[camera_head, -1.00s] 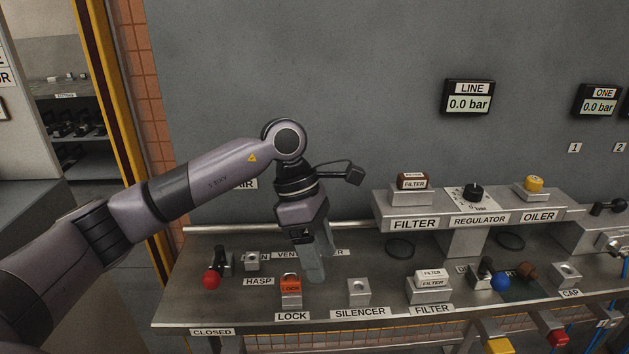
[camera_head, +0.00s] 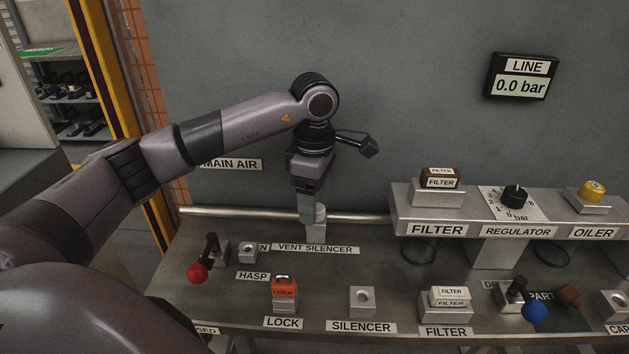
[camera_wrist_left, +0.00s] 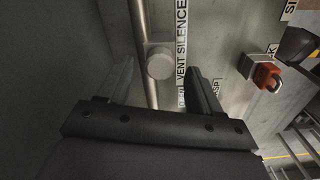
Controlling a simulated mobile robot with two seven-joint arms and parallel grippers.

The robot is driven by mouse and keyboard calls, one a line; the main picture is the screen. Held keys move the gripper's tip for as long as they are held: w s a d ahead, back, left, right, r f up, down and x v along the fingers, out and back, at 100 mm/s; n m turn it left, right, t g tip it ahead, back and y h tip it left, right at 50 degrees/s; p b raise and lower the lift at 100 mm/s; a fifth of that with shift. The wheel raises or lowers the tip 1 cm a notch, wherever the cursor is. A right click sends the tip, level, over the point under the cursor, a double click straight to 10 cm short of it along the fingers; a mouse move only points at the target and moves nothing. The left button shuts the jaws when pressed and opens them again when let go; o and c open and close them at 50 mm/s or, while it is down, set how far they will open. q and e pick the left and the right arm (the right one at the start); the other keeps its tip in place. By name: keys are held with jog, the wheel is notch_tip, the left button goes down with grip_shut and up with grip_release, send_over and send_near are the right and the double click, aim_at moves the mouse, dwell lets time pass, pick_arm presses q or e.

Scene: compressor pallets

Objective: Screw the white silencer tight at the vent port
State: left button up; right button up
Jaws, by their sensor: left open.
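The white silencer (camera_wrist_left: 159,64) shows in the left wrist view as a pale round end at the vent port, beside the VENT SILENCER label and the pipe. In the head view its pale body (camera_head: 319,213) is partly hidden behind my left gripper (camera_head: 308,214). My left gripper is open, its fingers pointing down at the port. In the wrist view its two fingers lie on either side of the silencer, with visible gaps. I cannot tell how far the silencer is screwed in. The SILENCER holder (camera_head: 362,302) on the bench has an empty hole. My right gripper is out of view.
A horizontal pipe (camera_head: 250,215) runs along the wall behind the port. The red-knobbed valve (camera_head: 197,273), hasp block (camera_head: 248,252) and orange lock (camera_head: 285,290) stand left of the SILENCER holder. The filter shelf (camera_head: 428,213) juts out at right. The LINE display reads 0.0 bar.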

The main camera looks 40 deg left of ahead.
pick_arm(q)
jog(key=shift+f, duration=0.5)
jog(key=shift+c, duration=0.4)
jog(key=c, duration=1)
jog(key=shift+w+m, duration=0.15)
jog(key=shift+m, duration=1.65)
jog(key=shift+c, duration=0.2)
jog(key=shift+m, duration=1.9)
jog(key=shift+w+r, duration=0.1)
jog(key=shift+m, duration=1.8)
